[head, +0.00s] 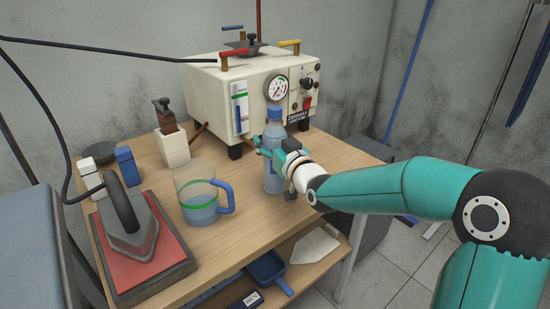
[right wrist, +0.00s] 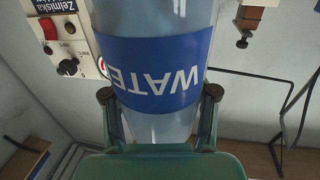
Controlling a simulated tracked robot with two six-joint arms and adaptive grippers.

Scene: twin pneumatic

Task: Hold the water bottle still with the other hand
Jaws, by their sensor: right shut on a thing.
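The water bottle (head: 274,172) is clear with a blue cap and stands upright on the wooden table (head: 253,215), in front of the cream machine. My right gripper (head: 268,152) reaches in from the right and is shut on the bottle around its middle. In the right wrist view the bottle (right wrist: 150,70), with a blue label reading WATER upside down, sits between the two fingers of the gripper (right wrist: 158,105). The gripper covers part of the bottle in the head view. My left gripper does not show in either view.
A measuring jug (head: 200,207) with a blue handle stands left of the bottle. An iron (head: 130,225) rests on a red pad (head: 155,262) at the front left. The cream machine (head: 215,100) with a gauge fills the table's back. A blue dustpan (head: 268,268) lies on the lower shelf.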

